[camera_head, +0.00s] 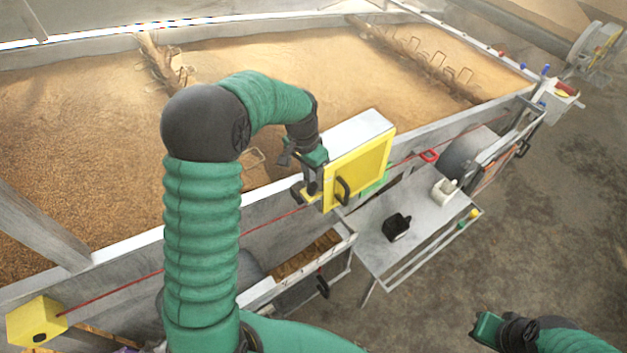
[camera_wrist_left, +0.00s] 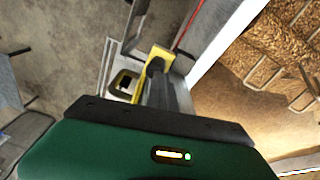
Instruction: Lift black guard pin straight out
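My left gripper (camera_head: 313,184) points down over a small yellow bracket (camera_head: 309,198) on the trough's rim, beside a yellow panel with a black handle. In the left wrist view, dark fingers (camera_wrist_left: 165,88) reach down to the yellow bracket (camera_wrist_left: 161,52). A black rounded piece (camera_wrist_left: 155,67), possibly the guard pin, shows right at the fingertips. I cannot tell whether the fingers are closed on it; the gripper body hides much of it. My right gripper (camera_head: 487,328) is low at the right, away from the trough, and its opening is unclear.
The yellow panel (camera_head: 362,170) stands close to the left gripper's right. A grey side table (camera_head: 405,250) holds a black container (camera_head: 397,226) and a white one (camera_head: 444,191). Grain (camera_head: 80,110) fills the trough behind. A red cord (camera_head: 120,285) runs along the trough's side.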

